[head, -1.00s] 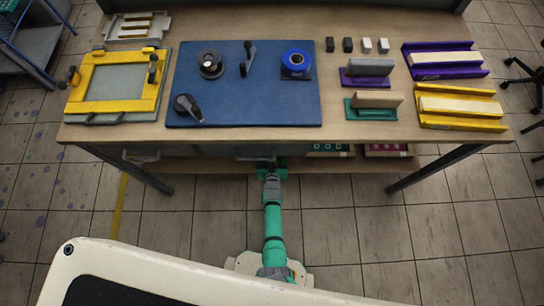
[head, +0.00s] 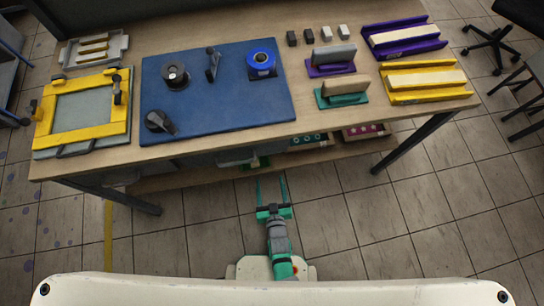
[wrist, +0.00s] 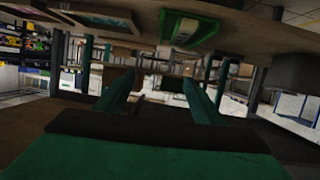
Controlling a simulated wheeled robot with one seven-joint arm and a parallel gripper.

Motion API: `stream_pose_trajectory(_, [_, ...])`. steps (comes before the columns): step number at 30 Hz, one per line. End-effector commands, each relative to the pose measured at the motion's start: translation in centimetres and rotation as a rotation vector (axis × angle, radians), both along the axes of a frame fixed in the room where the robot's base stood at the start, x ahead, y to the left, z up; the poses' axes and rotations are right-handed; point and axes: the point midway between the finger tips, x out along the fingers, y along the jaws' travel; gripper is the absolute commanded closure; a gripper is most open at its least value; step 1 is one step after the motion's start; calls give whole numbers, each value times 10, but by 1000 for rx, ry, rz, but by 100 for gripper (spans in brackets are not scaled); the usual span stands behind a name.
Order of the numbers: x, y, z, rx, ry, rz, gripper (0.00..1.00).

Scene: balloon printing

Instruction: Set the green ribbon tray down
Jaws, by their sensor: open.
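Nothing is between the fingers. The wrist view also shows the open fingers (wrist: 160,92). A green object (wrist: 186,29) shows at the top of the wrist view; I cannot tell whether it is the tray.
A tray with pink rolls (head: 364,131) sits to the right on the same shelf. The tabletop (head: 215,148) holds a blue mat (head: 220,110), a yellow frame (head: 48,130), stamp blocks and yellow and purple holders. Table legs flank the shelf. The floor around my gripper is clear.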

Motion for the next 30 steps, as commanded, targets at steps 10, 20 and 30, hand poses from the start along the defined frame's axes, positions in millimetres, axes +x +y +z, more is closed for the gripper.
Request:
stream_pose_trajectory(10, [-108, -17, 132, 7, -31, -61, 38])
stream_pose_trajectory(20, [-161, -12, 267, 34, -59, -137, 38])
stream_pose_trajectory(30, [-167, -11, 303, 41, -70, -161, 38])
